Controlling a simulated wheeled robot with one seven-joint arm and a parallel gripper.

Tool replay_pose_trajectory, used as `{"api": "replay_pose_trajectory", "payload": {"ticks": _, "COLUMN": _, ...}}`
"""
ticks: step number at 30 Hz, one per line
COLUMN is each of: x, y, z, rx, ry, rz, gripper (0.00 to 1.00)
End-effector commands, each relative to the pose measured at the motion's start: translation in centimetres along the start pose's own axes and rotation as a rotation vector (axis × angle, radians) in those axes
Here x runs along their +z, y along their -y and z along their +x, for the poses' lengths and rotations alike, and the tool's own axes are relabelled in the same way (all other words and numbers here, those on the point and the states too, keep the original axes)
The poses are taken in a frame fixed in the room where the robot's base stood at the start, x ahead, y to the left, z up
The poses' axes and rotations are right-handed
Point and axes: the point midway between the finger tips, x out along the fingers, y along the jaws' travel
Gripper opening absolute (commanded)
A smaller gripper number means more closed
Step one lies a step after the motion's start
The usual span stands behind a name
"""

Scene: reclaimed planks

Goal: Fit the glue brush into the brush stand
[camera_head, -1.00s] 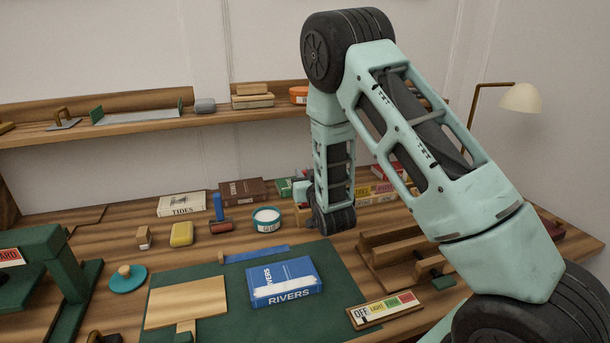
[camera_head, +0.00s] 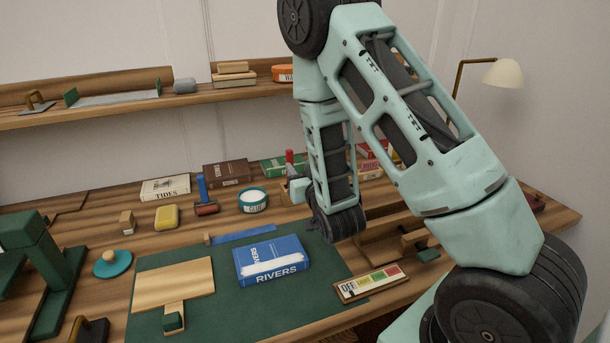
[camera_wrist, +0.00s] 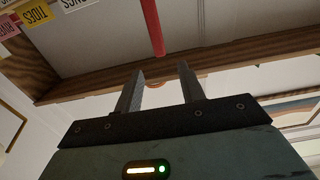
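In the wrist view a thin red handle (camera_wrist: 153,27), which looks like the glue brush's, comes in from the top edge; its end lies beyond and roughly between my fingertips. My gripper (camera_wrist: 160,68) is open, its two dark fingers apart with nothing between them. In the head view a short red upright piece (camera_head: 289,157), likely the same handle, shows just left of my arm. A small wooden block (camera_head: 283,192) below it is partly hidden; I cannot tell whether it is the brush stand. My forearm hides most of the gripper there.
A glue tub (camera_head: 253,201), a blue-handled roller (camera_head: 203,193) and a yellow block (camera_head: 166,217) stand left of my arm. A blue book (camera_head: 271,260) lies on the green mat (camera_head: 225,312). A shelf (camera_head: 130,112) runs above. Wooden racks (camera_head: 385,243) stand right.

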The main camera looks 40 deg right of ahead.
Motion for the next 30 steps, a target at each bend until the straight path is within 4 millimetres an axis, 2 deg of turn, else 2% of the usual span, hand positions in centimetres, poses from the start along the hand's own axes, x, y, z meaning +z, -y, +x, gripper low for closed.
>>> {"api": "replay_pose_trajectory", "payload": {"ticks": 1, "x": -0.7, "y": 0.0, "z": -0.2, "rx": 0.001, "ry": 0.006, "rz": -0.003, "gripper": 0.39}}
{"api": "replay_pose_trajectory", "payload": {"ticks": 12, "x": -0.5, "y": 0.0, "z": -2.2, "rx": 0.000, "ry": 0.002, "rz": -0.002, "gripper": 0.39}}
{"api": "replay_pose_trajectory", "payload": {"ticks": 20, "x": -0.2, "y": 0.3, "z": -2.4, "rx": -0.003, "ry": 0.011, "rz": 0.005, "gripper": 0.39}}
{"api": "replay_pose_trajectory", "payload": {"ticks": 23, "x": -0.1, "y": 1.6, "z": -2.2, "rx": -0.019, "ry": 0.067, "rz": 0.026, "gripper": 0.39}}
{"api": "replay_pose_trajectory", "payload": {"ticks": 25, "x": 0.1, "y": 3.3, "z": -2.1, "rx": -0.041, "ry": 0.143, "rz": 0.049, "gripper": 0.39}}
{"api": "replay_pose_trajectory", "payload": {"ticks": 28, "x": 0.3, "y": 7.0, "z": -2.6, "rx": -0.101, "ry": 0.293, "rz": 0.080, "gripper": 0.39}}
{"api": "replay_pose_trajectory", "payload": {"ticks": 30, "x": 0.4, "y": 9.8, "z": -3.7, "rx": -0.157, "ry": 0.407, "rz": 0.088, "gripper": 0.39}}
